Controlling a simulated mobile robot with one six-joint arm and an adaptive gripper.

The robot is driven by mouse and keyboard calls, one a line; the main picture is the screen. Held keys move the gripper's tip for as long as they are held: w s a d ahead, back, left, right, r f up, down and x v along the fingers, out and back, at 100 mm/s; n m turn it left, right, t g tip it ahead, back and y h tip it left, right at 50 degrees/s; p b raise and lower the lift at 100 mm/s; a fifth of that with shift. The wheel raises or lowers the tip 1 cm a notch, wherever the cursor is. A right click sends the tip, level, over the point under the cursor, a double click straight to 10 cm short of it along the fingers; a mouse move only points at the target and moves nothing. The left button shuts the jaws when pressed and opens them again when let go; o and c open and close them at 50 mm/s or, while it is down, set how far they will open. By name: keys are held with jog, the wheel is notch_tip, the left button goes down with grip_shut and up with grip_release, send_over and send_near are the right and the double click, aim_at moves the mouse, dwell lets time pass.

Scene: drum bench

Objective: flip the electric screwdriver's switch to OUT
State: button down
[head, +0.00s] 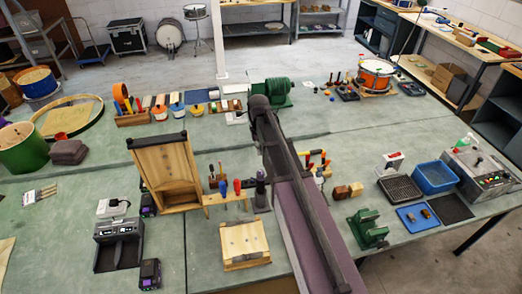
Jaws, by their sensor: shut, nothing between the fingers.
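A dark upright tool with a purplish band (261,186) stands at the right end of a small wooden rack (224,198), close beside my arm. It looks like the electric screwdriver, but it is too small to be sure. Its switch and the switch's setting cannot be made out. My arm rises from the bottom of the head view and crosses the bench just right of this tool. My gripper cannot be made out; the arm seems to hide it.
The rack also holds hand tools with red and blue handles. A tall wooden stand (164,172) is to its left, a wooden block (244,243) in front. A charger (118,247) sits front left, a green vise (368,230) right of my arm.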

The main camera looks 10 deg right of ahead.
aim_at(261, 175)
jog(key=shift+s+f+b, duration=0.2)
jog(key=shift+f+b, duration=1.3)
jog(key=shift+f, duration=0.1)
jog(key=shift+s+f+b, duration=0.25)
jog(key=shift+f+b, duration=1.2)
jog(key=shift+f, duration=0.1)
jog(key=shift+s+f+b, duration=0.2)
jog(key=shift+f+b, duration=1.3)
jog(key=shift+f, duration=0.1)
